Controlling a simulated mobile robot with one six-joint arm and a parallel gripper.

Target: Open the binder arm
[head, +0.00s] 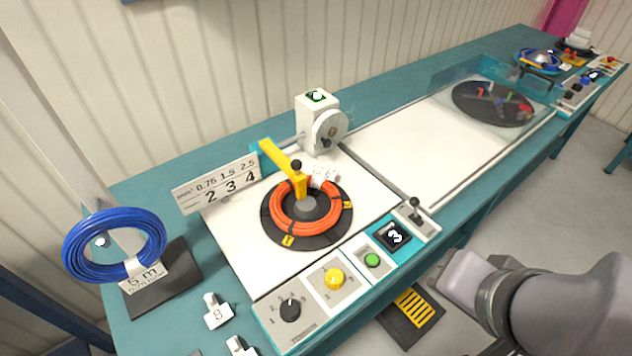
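The yellow binder arm (279,158) reaches from a teal post at the back of the left machine to above the coil. Its outer end bends down near the middle of the turntable, and a black ball knob (296,165) stands on it. An orange cable coil (283,222) lies around the hub of the black turntable (275,238), under the arm's end. My gripper (452,282) is at the lower right, in front of the table edge and well away from the binder arm. Its fingers cannot be made out.
A blue coil (78,259) hangs at left. A white unit (318,110) stands behind the turntable. The white top rightward (400,140) is clear.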

